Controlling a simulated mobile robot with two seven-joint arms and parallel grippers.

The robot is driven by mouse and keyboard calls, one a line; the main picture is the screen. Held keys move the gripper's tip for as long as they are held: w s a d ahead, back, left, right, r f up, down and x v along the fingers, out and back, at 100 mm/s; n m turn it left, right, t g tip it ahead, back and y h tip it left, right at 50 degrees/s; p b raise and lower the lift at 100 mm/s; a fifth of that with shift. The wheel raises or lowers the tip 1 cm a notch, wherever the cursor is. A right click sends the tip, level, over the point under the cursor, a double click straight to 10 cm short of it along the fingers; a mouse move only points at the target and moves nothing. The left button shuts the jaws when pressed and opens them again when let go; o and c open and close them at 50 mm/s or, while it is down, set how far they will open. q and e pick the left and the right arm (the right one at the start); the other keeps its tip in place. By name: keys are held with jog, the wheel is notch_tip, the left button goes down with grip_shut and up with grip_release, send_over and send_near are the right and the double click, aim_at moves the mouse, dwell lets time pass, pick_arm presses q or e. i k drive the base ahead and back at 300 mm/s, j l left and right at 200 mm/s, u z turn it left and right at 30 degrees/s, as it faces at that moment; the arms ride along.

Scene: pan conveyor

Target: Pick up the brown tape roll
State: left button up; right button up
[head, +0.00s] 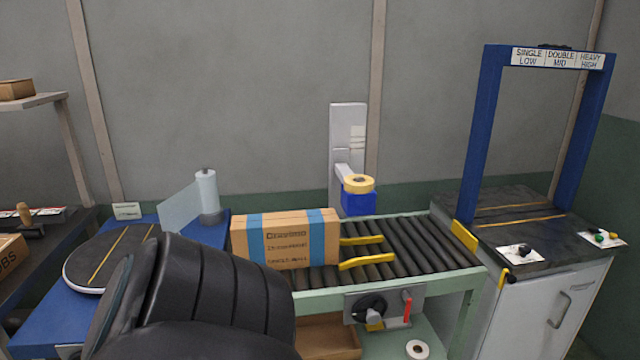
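A pale roll (417,349) with a tan core lies on the shelf under the conveyor. A large black link of my arm fills the lower left, in front of the blue table. No fingertips of either gripper show.
A cardboard box (286,240) with blue bands stands on the left part of the roller conveyor (425,240). Yellow guides lie right of it. A blue frame (484,140) stands on the right counter. A blue table (45,305) with a round turntable is at left.

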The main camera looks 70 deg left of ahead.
aim_at(351, 186)
jog(key=u, duration=2)
jog(key=i+l, duration=0.15)
jog(key=i, duration=0.2)
jog(key=i+l, duration=0.15)
jog(key=i, duration=0.25)
